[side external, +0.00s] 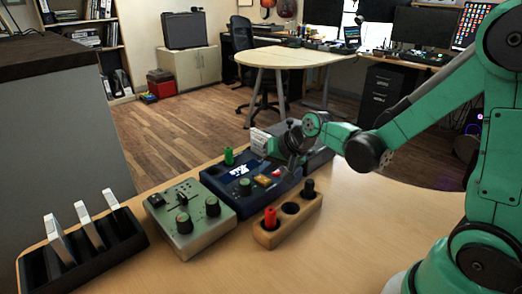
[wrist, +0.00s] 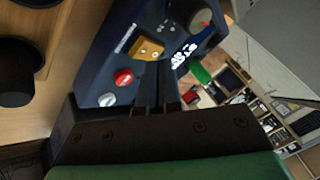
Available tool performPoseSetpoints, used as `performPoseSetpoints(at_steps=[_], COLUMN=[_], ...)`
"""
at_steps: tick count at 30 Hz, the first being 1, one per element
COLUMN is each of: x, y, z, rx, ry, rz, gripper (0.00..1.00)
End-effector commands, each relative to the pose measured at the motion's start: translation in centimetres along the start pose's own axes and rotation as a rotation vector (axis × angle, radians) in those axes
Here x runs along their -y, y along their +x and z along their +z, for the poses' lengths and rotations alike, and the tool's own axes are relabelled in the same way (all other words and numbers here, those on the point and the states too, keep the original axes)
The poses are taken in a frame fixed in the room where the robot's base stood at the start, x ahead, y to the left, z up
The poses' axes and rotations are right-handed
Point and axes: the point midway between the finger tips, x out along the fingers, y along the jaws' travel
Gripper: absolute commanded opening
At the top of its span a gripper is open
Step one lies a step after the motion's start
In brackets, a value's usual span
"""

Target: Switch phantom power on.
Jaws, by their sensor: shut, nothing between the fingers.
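A dark blue box (side external: 222,187) with white markings stands on the table; it fills the middle of the wrist view (wrist: 115,60). On its top are a yellow-orange switch block (side external: 262,180), also in the wrist view (wrist: 147,50), and a red round button (wrist: 123,77). A white round button (wrist: 107,99) and a grey knob with a red mark (wrist: 200,22) are there too. I cannot read which control is phantom power. My gripper (wrist: 158,66) is shut and empty, low over the box, its tips beside the yellow block. Contact cannot be told.
A grey-green box (side external: 195,235) with knobs and a slider stands left of the blue box. A wooden block (side external: 267,240) holding a red and a black peg stands in front. A black rack (side external: 118,238) with white slabs is far left. The table's right front is clear.

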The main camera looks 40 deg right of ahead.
Motion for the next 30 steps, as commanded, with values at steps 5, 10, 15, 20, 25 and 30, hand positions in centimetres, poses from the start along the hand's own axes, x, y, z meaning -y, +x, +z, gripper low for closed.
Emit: performPoseSetpoints(at_steps=[5, 10, 15, 20, 25, 30], x=[0.00, -0.02, -0.24, -0.38, -0.38, -0.40], y=[0.00, 0.05, 0.49, 0.74, 0.72, 0.78], z=[0.00, 0.02, 0.25, 0.40, 0.40, 0.43], rx=[0.000, 0.000, 0.000, 0.000, 0.000, 0.000], ry=[0.000, 0.000, 0.000, 0.000, 0.000, 0.000], rz=[0.000, 0.000, 0.000, 0.000, 0.000, 0.000], gripper=[0.00, 0.00, 0.00, 0.00, 0.00, 0.00])
